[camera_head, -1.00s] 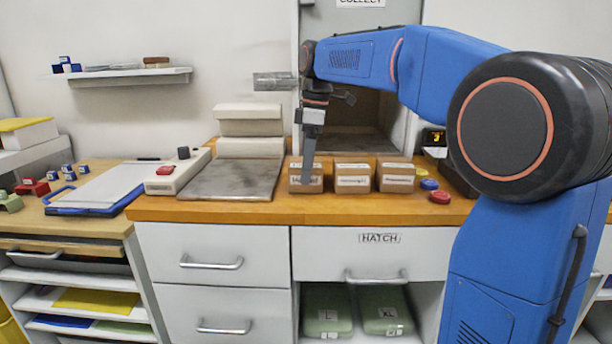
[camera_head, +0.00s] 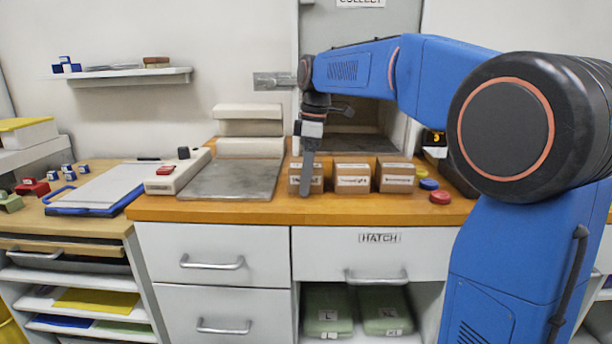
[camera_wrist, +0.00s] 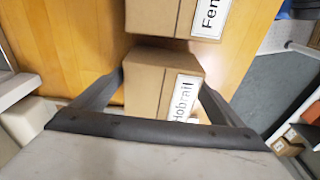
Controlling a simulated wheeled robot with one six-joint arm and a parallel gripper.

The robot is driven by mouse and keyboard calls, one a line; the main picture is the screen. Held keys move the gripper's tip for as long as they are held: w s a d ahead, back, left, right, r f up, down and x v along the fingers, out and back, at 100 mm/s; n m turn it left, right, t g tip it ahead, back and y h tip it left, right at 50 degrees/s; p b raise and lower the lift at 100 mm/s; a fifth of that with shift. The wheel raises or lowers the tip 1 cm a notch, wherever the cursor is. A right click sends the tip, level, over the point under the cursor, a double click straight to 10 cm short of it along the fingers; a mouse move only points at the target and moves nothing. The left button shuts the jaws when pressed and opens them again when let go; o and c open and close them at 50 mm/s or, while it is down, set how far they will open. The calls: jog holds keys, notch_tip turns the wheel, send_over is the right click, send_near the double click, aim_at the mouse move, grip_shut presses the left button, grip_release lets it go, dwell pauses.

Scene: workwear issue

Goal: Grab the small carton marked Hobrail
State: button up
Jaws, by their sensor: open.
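The small brown carton with a white label reading "Hobrail" (camera_wrist: 146,88) lies between the two fingers of my gripper (camera_wrist: 160,80) in the wrist view. The fingers are spread, one on each side of it; whether either touches it I cannot tell. In the head view my gripper (camera_head: 307,185) is down at the leftmost carton (camera_head: 317,180) in a row of three on the wooden counter. One finger covers part of its front and label there.
A second carton, its label starting "Fen" (camera_wrist: 152,12), stands close beside it. In the head view the middle carton (camera_head: 352,170) and right carton (camera_head: 396,187) stand to the right, then blue and red discs (camera_head: 440,197). A grey plate (camera_head: 232,180) lies left.

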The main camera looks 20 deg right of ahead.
dwell(0.3)
jog(key=c, duration=1.3)
